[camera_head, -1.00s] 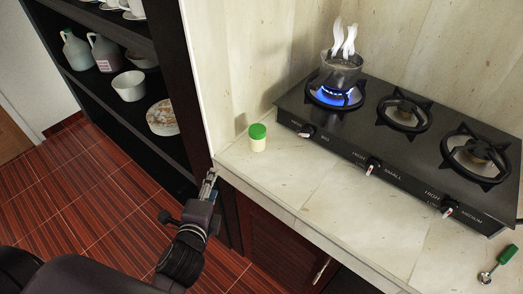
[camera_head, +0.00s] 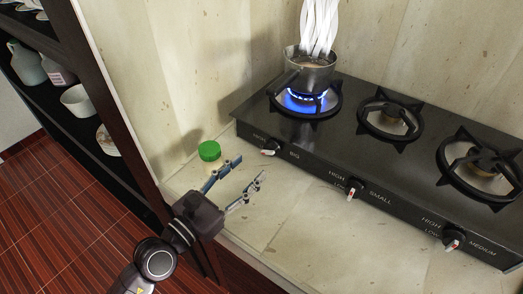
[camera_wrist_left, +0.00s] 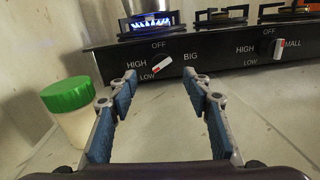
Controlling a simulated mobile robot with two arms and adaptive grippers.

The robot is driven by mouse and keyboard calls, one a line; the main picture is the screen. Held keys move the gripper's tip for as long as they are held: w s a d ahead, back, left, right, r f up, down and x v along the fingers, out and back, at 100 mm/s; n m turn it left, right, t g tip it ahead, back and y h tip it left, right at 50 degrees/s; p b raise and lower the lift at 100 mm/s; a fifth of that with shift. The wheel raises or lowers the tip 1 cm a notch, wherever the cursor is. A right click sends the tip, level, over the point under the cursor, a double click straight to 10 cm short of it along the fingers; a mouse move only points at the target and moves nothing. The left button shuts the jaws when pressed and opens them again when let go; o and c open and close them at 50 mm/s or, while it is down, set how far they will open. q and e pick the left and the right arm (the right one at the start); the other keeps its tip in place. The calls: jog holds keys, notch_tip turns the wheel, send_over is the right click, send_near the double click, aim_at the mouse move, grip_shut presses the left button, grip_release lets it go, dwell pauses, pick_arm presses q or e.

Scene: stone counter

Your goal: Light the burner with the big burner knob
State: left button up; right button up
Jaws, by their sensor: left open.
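The big burner knob (camera_head: 270,147), white with a red end, is on the left of the black stove's front panel. In the left wrist view the knob (camera_wrist_left: 162,63) is tilted, beside the BIG label, between HIGH and LOW. The big burner (camera_head: 305,101) burns with a blue flame. My left gripper (camera_head: 251,173) is open and empty over the counter, in front of the knob and apart from it. In the left wrist view its blue-padded fingers (camera_wrist_left: 164,85) stand either side of the knob's line. My right gripper is not in view.
A steaming pot (camera_head: 310,72) stands on the big burner. A green-lidded jar (camera_head: 209,152) stands just left of my left gripper. The small knob (camera_head: 354,189) and medium knob (camera_head: 452,239) are further right. The counter (camera_head: 300,225) before the stove is clear.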

aim_at(266, 154)
pick_arm(q)
jog(key=shift+w+d+f, duration=0.1)
jog(key=shift+f, duration=0.1)
jog(key=shift+w+d, duration=0.15)
jog(key=shift+w, duration=0.05)
jog(key=p+x, duration=0.1)
jog(key=x, duration=0.5)
jog(key=shift+w+d, duration=0.3)
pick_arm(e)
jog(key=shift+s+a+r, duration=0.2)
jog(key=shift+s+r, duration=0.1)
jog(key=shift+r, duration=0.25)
pick_arm(q)
jog(key=shift+c, duration=0.3)
jog(key=c, duration=1.1)
jog(key=shift+n+p, duration=0.4)
jog(key=shift+n, duration=0.2)
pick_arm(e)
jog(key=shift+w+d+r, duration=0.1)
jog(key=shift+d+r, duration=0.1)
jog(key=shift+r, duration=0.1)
